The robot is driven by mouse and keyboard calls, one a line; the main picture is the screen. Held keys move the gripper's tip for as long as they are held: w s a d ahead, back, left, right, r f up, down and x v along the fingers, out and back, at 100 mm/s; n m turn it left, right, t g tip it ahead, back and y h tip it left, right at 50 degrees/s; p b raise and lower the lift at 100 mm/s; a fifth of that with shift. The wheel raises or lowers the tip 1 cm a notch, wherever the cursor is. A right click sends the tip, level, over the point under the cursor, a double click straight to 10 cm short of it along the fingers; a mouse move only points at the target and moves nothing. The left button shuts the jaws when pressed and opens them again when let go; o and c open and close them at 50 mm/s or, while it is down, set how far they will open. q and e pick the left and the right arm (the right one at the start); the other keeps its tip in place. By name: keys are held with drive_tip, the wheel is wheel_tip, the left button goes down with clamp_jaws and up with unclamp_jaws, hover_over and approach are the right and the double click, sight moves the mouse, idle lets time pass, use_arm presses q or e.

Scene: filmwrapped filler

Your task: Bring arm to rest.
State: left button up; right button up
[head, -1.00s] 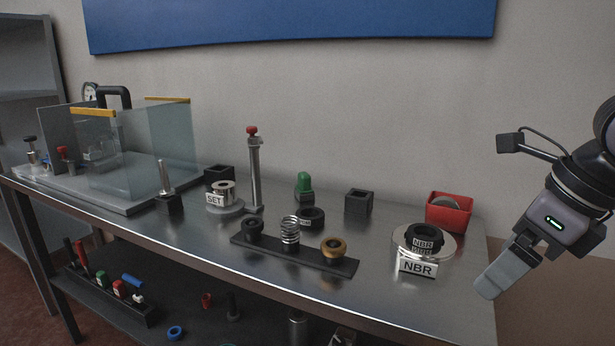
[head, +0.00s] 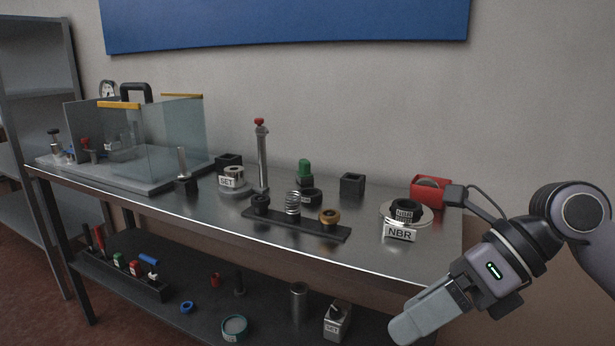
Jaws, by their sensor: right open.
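My right gripper (head: 420,318) shows at the lower right, in front of the table's right front edge, pointing down and to the left. It is open, and I see nothing held in it. Its fingers overlap in this view, so the gap does not show well. My left gripper is not in view. The metal table (head: 290,243) stands to the left of and behind the right gripper.
An NBR-labelled dish with black rings (head: 399,232) and a red bin (head: 428,190) stand at the table's right end. A black strip (head: 280,224) carries small parts. A clear-walled enclosure (head: 178,139) stands at left. The lower shelf holds a tin (head: 234,328).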

drive_tip(key=s+a+r+m+y, duration=0.1)
drive_tip(key=s+a+m+y, duration=0.1)
drive_tip(key=a+m+y, duration=0.7)
drive_tip(key=w+d+f+m+t+h, duration=0.4)
drive_tip(key=f+m+t, duration=0.4)
drive_tip(key=m, duration=0.4)
drive_tip(key=w+d+f+m+t+h, duration=0.2)
drive_tip(key=d+f+m+t+h, duration=0.35)
drive_tip(key=m+t, duration=0.6)
drive_tip(key=s+d+f+m+g+h, duration=0.3)
drive_tip(key=s+f+m+g, duration=0.4)
drive_tip(key=f, duration=0.5)
drive_tip(key=s+d+f+m+g+h, duration=0.2)
drive_tip(key=s+f+m+g+h, duration=0.15)
drive_tip(key=s+f, duration=0.65)
wheel_tip(320, 180, up, 9)
drive_tip(key=w+d+t+p, duration=0.1)
drive_tip(key=w+p, duration=0.1)
drive_tip(key=p, duration=1)
drive_tip(key=shift+d+f+h, duration=0.15)
drive_tip(key=shift+d+h, duration=0.15)
drive_tip(key=shift+d, duration=0.05)
